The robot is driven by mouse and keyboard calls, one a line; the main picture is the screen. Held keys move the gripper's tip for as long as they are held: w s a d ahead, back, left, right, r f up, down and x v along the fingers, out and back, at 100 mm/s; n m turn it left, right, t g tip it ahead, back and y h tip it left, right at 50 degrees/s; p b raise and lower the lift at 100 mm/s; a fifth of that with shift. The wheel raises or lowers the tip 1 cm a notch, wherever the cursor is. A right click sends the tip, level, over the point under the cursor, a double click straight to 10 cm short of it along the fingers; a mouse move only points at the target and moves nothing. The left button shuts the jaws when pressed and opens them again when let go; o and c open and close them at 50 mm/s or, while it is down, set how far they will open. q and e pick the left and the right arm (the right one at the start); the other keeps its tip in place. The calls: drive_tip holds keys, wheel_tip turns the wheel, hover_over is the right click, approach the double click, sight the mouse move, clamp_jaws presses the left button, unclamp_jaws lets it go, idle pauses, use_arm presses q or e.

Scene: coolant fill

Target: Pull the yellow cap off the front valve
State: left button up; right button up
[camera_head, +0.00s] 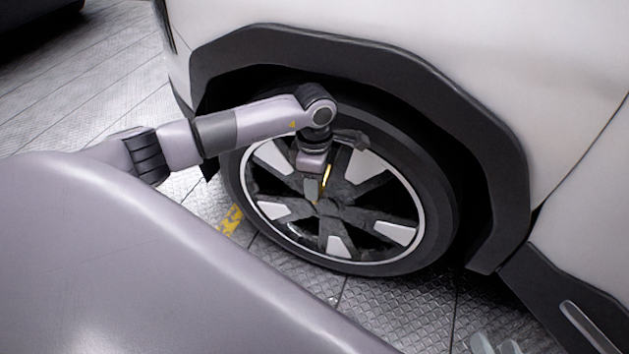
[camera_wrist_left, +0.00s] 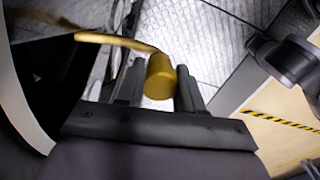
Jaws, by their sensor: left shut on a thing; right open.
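The yellow cap (camera_wrist_left: 160,77) sits between the two dark fingers of my left gripper (camera_head: 316,190) in the left wrist view. My left gripper is shut on it. A thin yellow strap (camera_wrist_left: 115,40) runs from beside the cap to the upper left. In the head view only a narrow yellow piece (camera_head: 327,176) shows beside the gripper, in front of the wheel (camera_head: 400,268). The valve itself is not clearly visible, and I cannot tell whether the cap still touches it. The tips of my right gripper (camera_head: 496,345) show at the bottom edge, open and away from the wheel.
The white car body (camera_head: 480,60) and its dark wheel arch (camera_head: 400,62) surround the wheel closely. The metal plate floor (camera_head: 390,305) is bare in front of the tyre. A pale surface with yellow-black striped edging (camera_wrist_left: 285,122) shows in the left wrist view.

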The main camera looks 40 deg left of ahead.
use_arm(q)
drive_tip(key=shift+r, duration=0.3)
drive_tip(key=shift+r+p, duration=2)
drive_tip(key=shift+r, duration=0.35)
